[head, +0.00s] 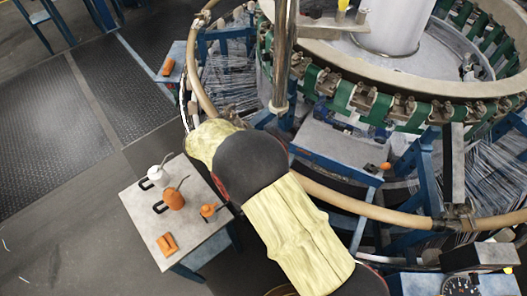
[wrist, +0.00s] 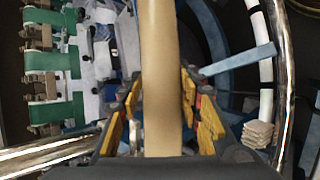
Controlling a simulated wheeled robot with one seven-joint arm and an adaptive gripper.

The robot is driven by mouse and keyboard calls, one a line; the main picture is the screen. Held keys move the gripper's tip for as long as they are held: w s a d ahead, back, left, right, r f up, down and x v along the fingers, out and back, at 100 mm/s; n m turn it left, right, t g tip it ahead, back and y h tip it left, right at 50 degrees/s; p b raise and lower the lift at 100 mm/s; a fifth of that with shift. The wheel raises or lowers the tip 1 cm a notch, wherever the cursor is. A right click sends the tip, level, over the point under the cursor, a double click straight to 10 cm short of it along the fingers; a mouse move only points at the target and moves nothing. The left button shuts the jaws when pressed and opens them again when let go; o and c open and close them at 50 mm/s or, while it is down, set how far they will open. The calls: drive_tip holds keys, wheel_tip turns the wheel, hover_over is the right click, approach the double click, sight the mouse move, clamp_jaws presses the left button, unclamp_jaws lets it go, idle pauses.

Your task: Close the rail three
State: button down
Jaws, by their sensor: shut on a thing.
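A tan, curved tubular rail (head: 365,208) runs around the front of the circular loom in the head view. Part of it is hidden behind my arm. In the wrist view the rail (wrist: 160,40) runs straight up the middle of the picture. My gripper (wrist: 162,105) has its yellow-padded fingers on both sides of the rail and is shut on it. In the head view my arm covers the gripper, so the fingers do not show there. Which rail is number three cannot be told from any marking.
A small table (head: 190,240) with an oil can, orange bottles and an orange item stands to the left. The loom's green ring (head: 345,97) lies behind the rail. A shiny vertical post (head: 284,60) rises near my arm. The floor at far left is open.

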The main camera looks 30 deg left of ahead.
wheel_tip(320, 180, down, 2)
drive_tip(key=shift+f+b, duration=0.25)
drive_tip(key=shift+b, duration=0.1)
drive_tip(key=shift+s+d+f, duration=0.1)
drive_tip(key=shift+d+f, duration=0.05)
drive_tip(key=shift+f, duration=0.45)
drive_tip(key=c, duration=1.6)
unclamp_jaws()
drive_tip(key=shift+d, duration=0.1)
drive_tip(key=shift+c, duration=0.2)
drive_tip(key=shift+o, duration=1.2)
drive_tip(key=shift+f, duration=0.1)
drive_tip(key=shift+o, duration=0.9)
drive_tip(key=shift+a, duration=0.2)
drive_tip(key=shift+r, duration=0.2)
drive_tip(key=shift+a+r, duration=0.1)
